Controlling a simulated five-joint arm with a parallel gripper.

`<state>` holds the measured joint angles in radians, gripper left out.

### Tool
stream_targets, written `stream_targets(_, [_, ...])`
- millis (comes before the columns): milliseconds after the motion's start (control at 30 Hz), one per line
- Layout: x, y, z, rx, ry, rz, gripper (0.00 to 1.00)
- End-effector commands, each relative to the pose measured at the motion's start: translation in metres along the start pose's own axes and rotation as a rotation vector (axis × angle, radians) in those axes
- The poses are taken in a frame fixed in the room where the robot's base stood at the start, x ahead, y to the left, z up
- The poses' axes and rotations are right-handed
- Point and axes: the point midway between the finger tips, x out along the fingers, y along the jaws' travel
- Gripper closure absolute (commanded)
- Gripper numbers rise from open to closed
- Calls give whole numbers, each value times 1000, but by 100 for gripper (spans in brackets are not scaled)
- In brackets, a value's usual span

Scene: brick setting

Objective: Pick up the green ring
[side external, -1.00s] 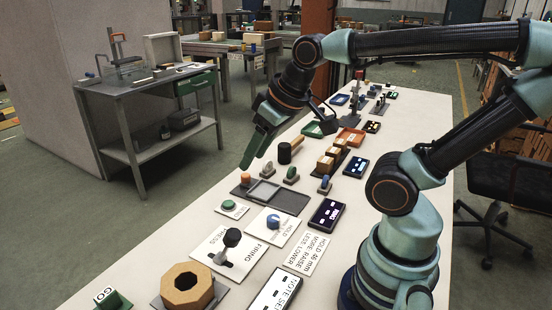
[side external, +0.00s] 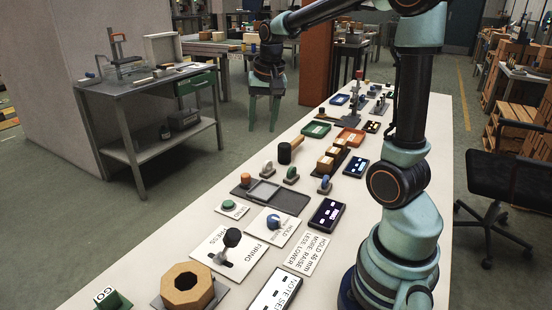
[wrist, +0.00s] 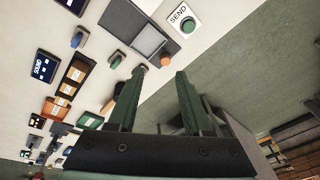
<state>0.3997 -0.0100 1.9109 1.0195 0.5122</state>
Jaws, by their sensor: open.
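A small upright green piece (side external: 291,173) on a grey stand may be the green ring; I cannot make out a hole in it. It stands on the bench between a grey-white piece (side external: 267,168) and a blue piece (side external: 325,183). In the wrist view the green piece (wrist: 116,60) lies up and left of the left fingertip. My gripper (side external: 264,127) is open and empty, fingers pointing down, appearing past the bench's far left edge. The wrist view shows its two green fingers (wrist: 159,76) spread apart, the left fingertip overlapping the bench items.
A grey panel with an orange knob (side external: 246,178) stands near the pieces, with a dark mallet head (side external: 284,153) behind. A green tray (side external: 316,129), an orange tray (side external: 350,135) and dark display boxes (side external: 327,214) crowd the bench. Floor lies open left of it.

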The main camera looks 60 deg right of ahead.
Motion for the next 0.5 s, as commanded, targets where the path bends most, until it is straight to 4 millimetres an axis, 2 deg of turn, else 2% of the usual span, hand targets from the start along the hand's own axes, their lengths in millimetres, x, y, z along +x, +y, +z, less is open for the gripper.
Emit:
stream_targets(33, [12, 11, -16, 84, -22, 23, 50])
stream_targets(200, [50, 49, -63, 362, -77, 87, 50])
stream_targets(333, [78, 81, -87, 545, -111, 130, 50])
stream_targets(500, [102, 110, -103, 696, -138, 166, 50])
